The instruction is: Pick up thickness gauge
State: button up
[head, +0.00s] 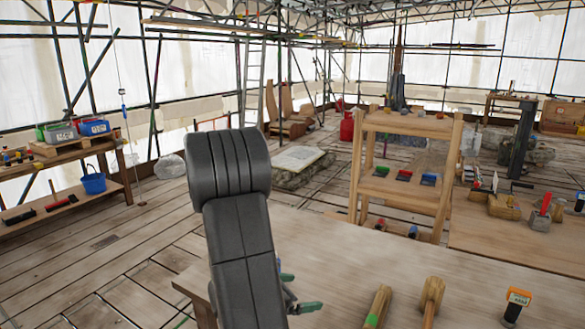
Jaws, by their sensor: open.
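A small black and orange device with a pale display, which looks like the thickness gauge (517,302), stands at the near right of the pale wooden table. My gripper (297,293) shows partly behind my dark arm, low in the middle of the head view. Its green-tipped fingers are apart, with nothing seen between them. It is well to the left of the gauge, over or beside the table's left part. The rest of the gripper is hidden by the arm.
Two wooden-handled tools, one with a green band (376,307) and a mallet (431,298), lie between my gripper and the gauge on the table (350,255). A wooden shelf rack (450,180) stands behind. A bench with bins (110,165) is at left. The table's middle is clear.

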aim_at(517, 298)
jog(key=z, duration=1.45)
